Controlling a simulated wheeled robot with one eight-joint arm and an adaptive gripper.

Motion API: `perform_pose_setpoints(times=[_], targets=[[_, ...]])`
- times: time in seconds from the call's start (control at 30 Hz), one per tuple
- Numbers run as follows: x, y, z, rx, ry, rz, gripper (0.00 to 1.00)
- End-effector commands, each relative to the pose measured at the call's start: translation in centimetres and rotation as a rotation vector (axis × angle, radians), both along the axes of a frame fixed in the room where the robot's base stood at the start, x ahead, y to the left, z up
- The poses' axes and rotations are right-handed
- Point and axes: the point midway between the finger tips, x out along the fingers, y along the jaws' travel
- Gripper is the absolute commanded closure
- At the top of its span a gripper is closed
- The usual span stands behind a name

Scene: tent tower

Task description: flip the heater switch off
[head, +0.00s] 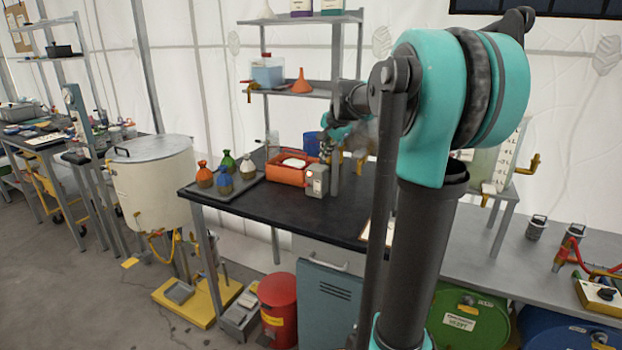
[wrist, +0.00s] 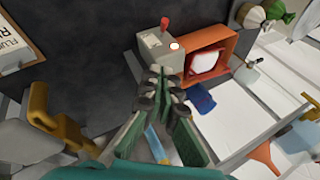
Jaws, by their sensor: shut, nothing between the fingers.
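The heater switch is a small grey box (wrist: 153,52) with a red lever (wrist: 165,24) on one end and a lit round lamp (wrist: 175,45) on its face. In the head view the grey box (head: 317,182) stands on the black bench top. My gripper (wrist: 165,80) is shut and empty, its fingertips close to the end of the box away from the lever. I cannot tell whether they touch it.
An orange box (head: 285,177) holding a white item sits beside the switch box. A clipboard (wrist: 18,40) lies on the bench in the wrist view. The black bench top (head: 270,212) is clear at the front.

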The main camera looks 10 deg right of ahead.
Motion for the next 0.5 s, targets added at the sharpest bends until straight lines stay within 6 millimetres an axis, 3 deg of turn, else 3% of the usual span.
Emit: perform_pose_setpoints(times=[0.27,0.5], targets=[[0.7,0.1,-1.0,-0.001,0.0,0.002,1.0],[2.9,0.6,-4.7,0.0,0.0,0.002,1.0]])
